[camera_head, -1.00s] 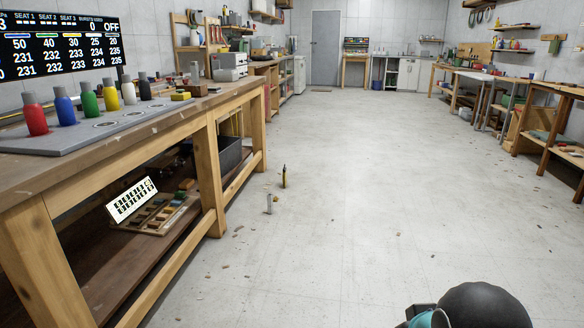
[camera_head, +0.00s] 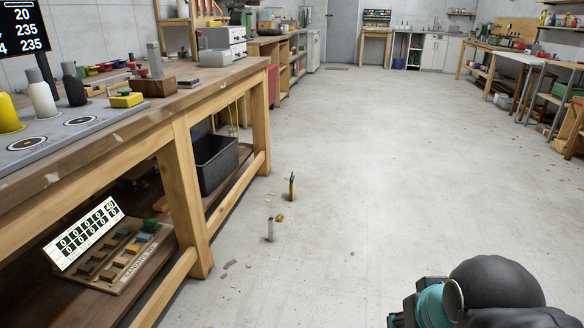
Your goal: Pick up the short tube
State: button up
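A small pale grey upright cylinder, which looks like the short tube (camera_head: 270,230), stands on the floor to the right of the workbench's front legs. A thin dark and yellow object (camera_head: 292,187) stands on the floor just behind it. Part of my arm, dark with a teal ring, shows at the lower right, well apart from both. My gripper's fingers do not show.
A long wooden workbench (camera_head: 180,96) with a lower shelf runs along the left. Small brown scraps (camera_head: 279,218) lie near the cylinder. A black bin (camera_head: 215,165) sits on the shelf. The floor (camera_head: 400,170) in the middle and right is wide and clear.

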aim_at(271, 232)
jog(key=i, duration=0.95)
jog(key=z, duration=0.55)
jog(key=i, duration=1.55)
jog(key=u, duration=3.1)
